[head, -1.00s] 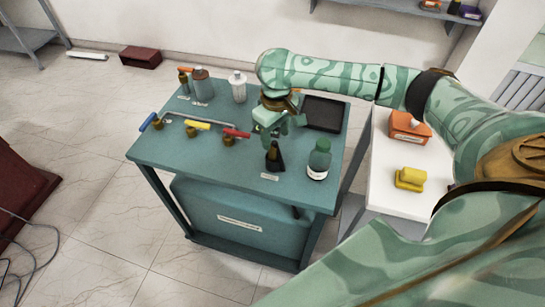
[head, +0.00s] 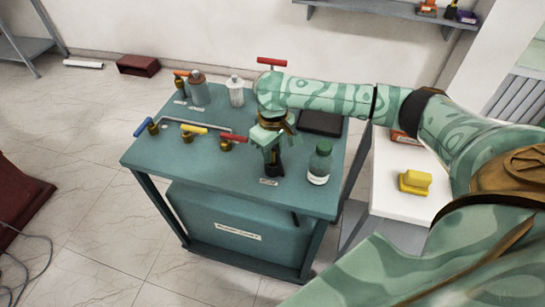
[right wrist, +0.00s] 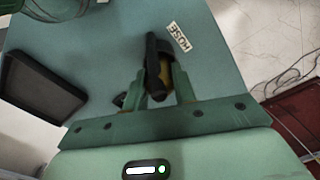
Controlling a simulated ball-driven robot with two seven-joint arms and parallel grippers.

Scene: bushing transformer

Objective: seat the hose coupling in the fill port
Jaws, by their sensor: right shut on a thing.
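The black hose coupling (head: 275,170) stands near the front edge of the teal bench, by a small label (head: 268,182). In the right wrist view the coupling (right wrist: 157,55) shows black with a brass-coloured part, next to a label reading HOSE. My right gripper (head: 271,150) points down and is shut on the coupling, with a finger on each side in the wrist view (right wrist: 161,82). The coupling's lower end is not clear. Several brass fittings stand on the bench, one under a yellow handle (head: 193,130); I cannot tell which is the fill port. My left gripper is out of view.
A green-capped bottle (head: 319,164) stands close right of the gripper. A black tray (head: 321,122) lies behind. A blue handle (head: 144,127) and a red one (head: 234,138) are left of the gripper.

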